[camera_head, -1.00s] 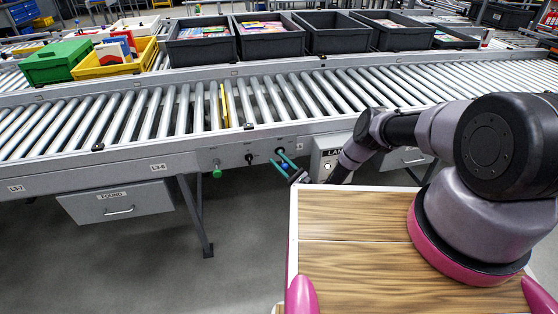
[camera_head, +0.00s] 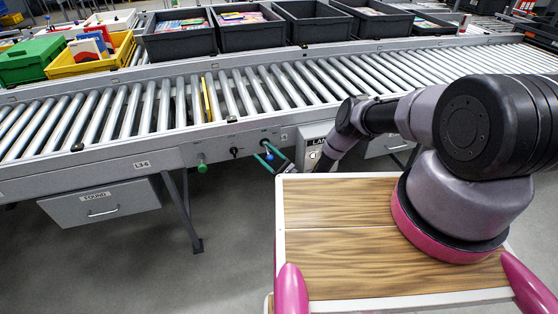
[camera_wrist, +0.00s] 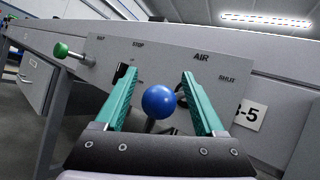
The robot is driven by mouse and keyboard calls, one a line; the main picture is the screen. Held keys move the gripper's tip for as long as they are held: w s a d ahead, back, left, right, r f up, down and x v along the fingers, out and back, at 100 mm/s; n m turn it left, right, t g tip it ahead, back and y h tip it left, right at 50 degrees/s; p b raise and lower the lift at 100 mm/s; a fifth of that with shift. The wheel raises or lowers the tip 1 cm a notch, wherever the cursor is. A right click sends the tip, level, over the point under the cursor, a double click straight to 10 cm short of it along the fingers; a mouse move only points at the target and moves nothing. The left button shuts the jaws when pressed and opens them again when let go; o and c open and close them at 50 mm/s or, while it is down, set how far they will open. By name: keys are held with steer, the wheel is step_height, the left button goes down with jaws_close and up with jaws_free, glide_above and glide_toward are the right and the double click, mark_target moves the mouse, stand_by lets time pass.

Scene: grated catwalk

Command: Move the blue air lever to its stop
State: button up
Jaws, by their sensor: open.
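The blue air lever has a round blue knob (camera_wrist: 158,101) on a dark stem below the AIR label on the grey conveyor panel (camera_wrist: 210,80). In the head view the knob (camera_head: 269,156) is a small blue dot at the conveyor's front edge. My gripper (camera_wrist: 160,74) is open, with one teal finger on each side of the knob. Gaps show between the knob and both fingers. In the head view my gripper (camera_head: 267,150) is small beside the panel. The lower stem and part of the lever's mount are hidden or hard to make out.
A green knob (camera_wrist: 61,49) and a black switch (camera_wrist: 120,73) sit left of the lever. A labelled box (camera_head: 314,141) is right of my gripper. A drawer (camera_head: 100,205) and a support leg (camera_head: 184,210) are below the conveyor. Bins (camera_head: 180,38) stand behind the rollers.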

steer(key=shift+v, duration=1.1)
steer(key=s+d, duration=0.6)
steer(key=d, duration=0.4)
steer(key=shift+s, duration=0.4)
steer(key=shift+d+f, duration=0.1)
